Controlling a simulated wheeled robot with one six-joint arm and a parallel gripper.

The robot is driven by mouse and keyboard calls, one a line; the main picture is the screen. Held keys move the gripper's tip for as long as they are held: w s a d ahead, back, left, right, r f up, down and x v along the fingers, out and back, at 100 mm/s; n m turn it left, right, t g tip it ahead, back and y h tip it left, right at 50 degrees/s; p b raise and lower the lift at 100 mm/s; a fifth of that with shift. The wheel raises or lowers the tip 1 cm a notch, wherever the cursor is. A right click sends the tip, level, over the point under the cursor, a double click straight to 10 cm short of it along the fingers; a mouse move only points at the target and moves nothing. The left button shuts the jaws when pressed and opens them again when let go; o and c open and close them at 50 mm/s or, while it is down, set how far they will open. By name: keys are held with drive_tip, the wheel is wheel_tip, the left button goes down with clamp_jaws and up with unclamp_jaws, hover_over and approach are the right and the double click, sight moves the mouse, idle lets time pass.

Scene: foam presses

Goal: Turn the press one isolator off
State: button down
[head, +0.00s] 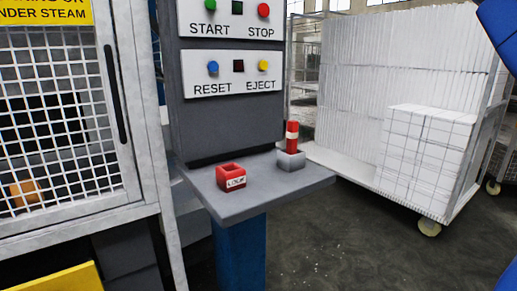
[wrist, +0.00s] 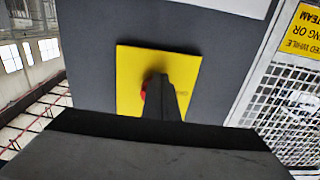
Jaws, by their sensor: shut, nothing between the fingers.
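The isolator shows in the wrist view as a square yellow plate (wrist: 185,68) on a dark grey panel, with a red part (wrist: 146,86) near its middle. My gripper (wrist: 160,84) is shut, with its dark fingers in front of the plate and covering most of the red part. I cannot tell whether the fingers touch it, or which way the switch is turned. The isolator and my gripper do not show in the head view.
The head view shows a button panel (head: 232,120) above a shelf (head: 235,205) with a red lock box (head: 231,176) and a red-and-white item (head: 292,135) in a grey holder. A mesh guard (head: 60,150) stands left, a trolley of white foam (head: 395,75) right. Floor between is clear.

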drive_tip(key=shift+r, duration=0.3)
idle(0.5)
drive_tip(key=shift+w+d, duration=0.3)
drive_tip(key=shift+d, duration=0.1)
idle(0.7)
idle(0.4)
drive_tip(key=v, duration=0.6)
drive_tip(key=shift+f, duration=0.4)
drive_tip(key=a+x, duration=0.1)
drive_tip(key=x, duration=0.5)
drive_tip(key=shift+s+f, duration=0.2)
drive_tip(key=shift+s, duration=0.1)
idle(0.6)
